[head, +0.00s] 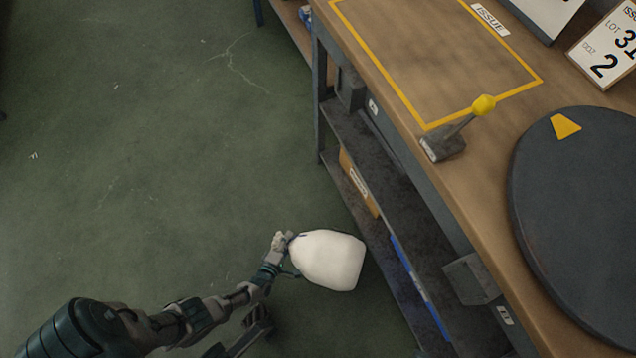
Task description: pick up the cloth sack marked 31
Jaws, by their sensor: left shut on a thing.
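A white cloth sack (328,259) hangs at the end of my left arm, low in the middle of the head view. My left gripper (286,243) is shut on the gathered end of the sack, at its left side. The sack appears to be clear of the bench, over the green floor and beside the bench's lower shelves. No number shows on the side of the sack that faces me. My right gripper is not in view.
A wooden bench (440,165) fills the right side, with a yellow-taped ISSUE area (398,92), a lever with a yellow knob (484,105), a dark round plate (590,220) and a LOT 31 card (606,45). Open green floor (150,150) lies to the left.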

